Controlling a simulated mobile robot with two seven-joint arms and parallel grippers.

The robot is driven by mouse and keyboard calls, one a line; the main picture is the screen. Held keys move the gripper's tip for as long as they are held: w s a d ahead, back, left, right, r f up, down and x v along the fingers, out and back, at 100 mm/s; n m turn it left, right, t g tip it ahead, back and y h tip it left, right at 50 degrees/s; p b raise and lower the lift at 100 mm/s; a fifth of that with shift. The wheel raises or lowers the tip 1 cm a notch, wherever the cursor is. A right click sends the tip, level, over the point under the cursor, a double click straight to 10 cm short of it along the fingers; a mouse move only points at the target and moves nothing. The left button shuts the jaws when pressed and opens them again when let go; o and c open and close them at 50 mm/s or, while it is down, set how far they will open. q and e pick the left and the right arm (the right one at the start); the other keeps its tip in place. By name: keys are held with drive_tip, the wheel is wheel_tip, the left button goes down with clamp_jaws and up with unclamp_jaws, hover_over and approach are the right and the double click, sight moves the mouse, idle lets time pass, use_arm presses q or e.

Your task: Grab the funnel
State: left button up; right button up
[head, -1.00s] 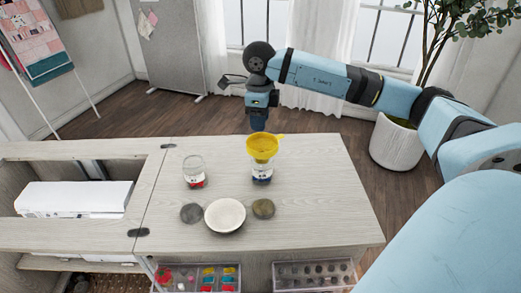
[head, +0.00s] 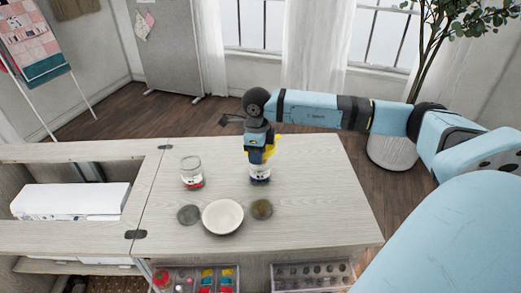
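The yellow funnel (head: 270,150) sits at the mouth of a glass jar (head: 260,174) near the back of the table. My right gripper (head: 256,155) is right over the funnel and hides much of it, so only its right part shows. The gripper's fingers are small and partly merged with the funnel, so I cannot tell whether they have closed on it. My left gripper is not in view.
A second glass jar (head: 192,173) stands to the left on the table (head: 310,195). A white bowl (head: 222,217) sits in front between two dark round lids, the left lid (head: 189,215) and the right lid (head: 262,209). Clear boxes (head: 312,274) are below the front edge. The table's right side is clear.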

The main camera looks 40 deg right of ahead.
clamp_jaws()
drive_tip(key=shift+r, duration=0.15)
